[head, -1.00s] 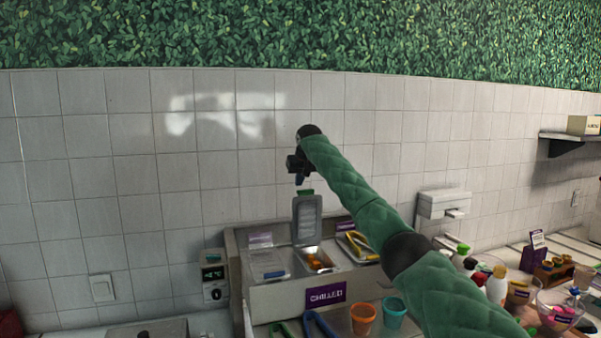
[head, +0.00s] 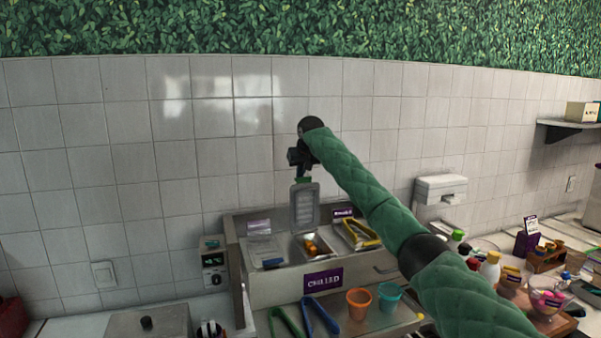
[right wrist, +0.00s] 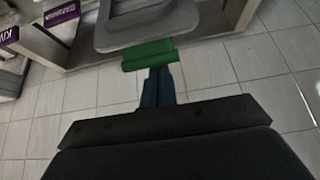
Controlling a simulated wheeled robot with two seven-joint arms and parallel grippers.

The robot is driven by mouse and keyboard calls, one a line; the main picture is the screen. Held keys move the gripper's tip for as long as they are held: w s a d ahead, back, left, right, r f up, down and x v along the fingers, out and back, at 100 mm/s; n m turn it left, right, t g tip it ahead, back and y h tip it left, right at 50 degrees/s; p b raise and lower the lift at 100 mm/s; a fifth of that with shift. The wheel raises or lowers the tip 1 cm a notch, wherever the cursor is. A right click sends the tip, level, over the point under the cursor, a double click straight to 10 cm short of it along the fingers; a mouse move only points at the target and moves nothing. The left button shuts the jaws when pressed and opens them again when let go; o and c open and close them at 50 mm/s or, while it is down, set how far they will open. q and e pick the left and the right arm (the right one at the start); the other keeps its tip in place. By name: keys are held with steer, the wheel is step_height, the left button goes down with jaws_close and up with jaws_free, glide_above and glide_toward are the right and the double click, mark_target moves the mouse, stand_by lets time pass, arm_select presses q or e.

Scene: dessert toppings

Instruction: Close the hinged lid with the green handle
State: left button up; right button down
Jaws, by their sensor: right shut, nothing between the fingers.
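The hinged lid (head: 305,207) is a grey framed panel standing upright, open, above the middle compartment of the chilled counter unit. Its green handle (head: 304,180) is at its top edge and also shows in the right wrist view (right wrist: 149,55). My right gripper (head: 301,173) comes down from above, with its blue fingers (right wrist: 158,82) shut and empty. The fingertips are right at the handle; whether they touch it I cannot tell. The lid's lower part shows in the right wrist view (right wrist: 140,25). My left gripper is not in view.
The middle compartment (head: 326,254) holds orange pieces. A blue-handled lid (head: 265,252) is on its left, a yellow-handled one (head: 362,236) on its right. A tiled wall is behind.

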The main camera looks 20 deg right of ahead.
steer(key=shift+f, duration=0.1)
steer(key=shift+s+t+b, duration=0.3)
steer(key=shift+s+b, duration=0.05)
steer(key=shift+b, duration=0.35)
steer(key=shift+s, duration=0.15)
steer(key=shift+t, duration=0.3)
steer(key=shift+s+b, duration=0.3)
steer(key=shift+b, duration=0.25)
